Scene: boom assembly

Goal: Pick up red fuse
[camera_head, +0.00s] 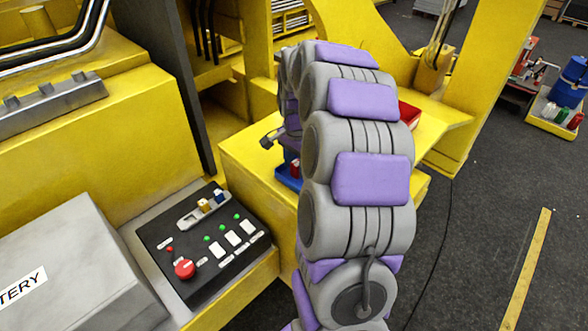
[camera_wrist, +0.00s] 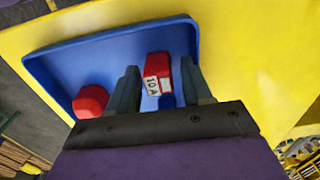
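In the wrist view a red fuse (camera_wrist: 157,72) with a white label reading "10A" lies in a blue tray (camera_wrist: 70,58). My gripper (camera_wrist: 160,80) is open, with one dark finger on each side of the fuse. A narrow gap shows on both sides, so the fingers do not appear to grip it. I cannot tell how far the fingertips are above the tray floor.
Another red object (camera_wrist: 90,101) lies left of the fingers, and a small blue piece (camera_wrist: 166,102) sits just below the fuse. The tray rests on a yellow surface (camera_wrist: 245,60). In the head view a black control panel (camera_head: 200,240) stands left of my arm, and a red container (camera_head: 408,115) behind it.

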